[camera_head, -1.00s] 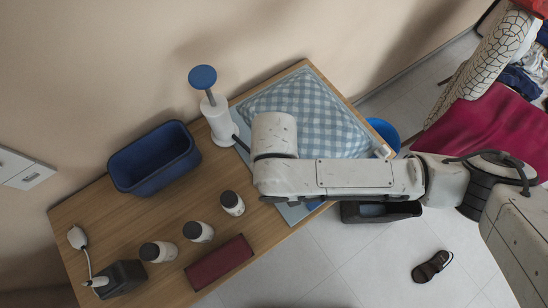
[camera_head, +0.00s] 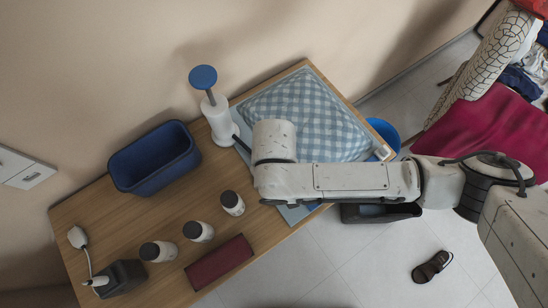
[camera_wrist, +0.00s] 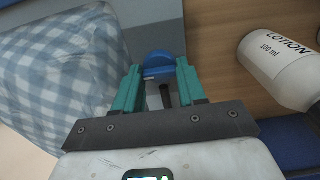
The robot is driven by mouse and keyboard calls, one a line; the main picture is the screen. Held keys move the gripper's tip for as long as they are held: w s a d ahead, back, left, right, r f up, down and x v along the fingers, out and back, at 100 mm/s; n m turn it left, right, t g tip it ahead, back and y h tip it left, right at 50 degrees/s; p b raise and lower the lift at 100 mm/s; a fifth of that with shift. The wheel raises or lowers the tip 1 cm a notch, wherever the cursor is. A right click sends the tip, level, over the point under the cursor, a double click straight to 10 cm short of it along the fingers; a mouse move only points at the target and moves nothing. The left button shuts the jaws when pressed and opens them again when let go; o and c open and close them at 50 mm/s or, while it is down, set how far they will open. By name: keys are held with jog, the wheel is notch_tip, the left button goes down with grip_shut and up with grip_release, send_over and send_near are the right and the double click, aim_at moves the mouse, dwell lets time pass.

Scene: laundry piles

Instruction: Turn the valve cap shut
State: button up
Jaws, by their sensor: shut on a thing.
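In the wrist view a blue valve cap (camera_wrist: 157,57) sits between the two teal fingers of my gripper (camera_wrist: 159,70), which is shut on it. The cap is beside the blue-and-white checked cushion (camera_wrist: 55,65), on a grey-blue surface. A dark stub (camera_wrist: 165,97) shows between the fingers, below the cap. In the head view my arm hides the gripper and the cap. The cushion (camera_head: 310,115) lies there on a pale blue sheet or bag on the wooden table. A white pump (camera_head: 219,122) with a blue top stands beside it, its dark hose running under my arm.
A blue bin (camera_head: 153,160), several white bottles with dark caps, a dark red box (camera_head: 219,260) and a black device (camera_head: 122,279) stand on the table (camera_head: 85,212). A lotion bottle (camera_wrist: 284,66) is close to the right of my gripper. A sandal (camera_head: 432,266) lies on the floor.

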jog(key=shift+c, duration=1)
jog(key=shift+n, duration=0.3)
jog(key=shift+n+p, duration=0.9)
jog(key=shift+n, duration=1.7)
jog(key=o, duration=1.1)
jog(key=shift+c, duration=0.2)
notch_tip(320, 180, up, 11)
jog(key=shift+b, duration=0.3)
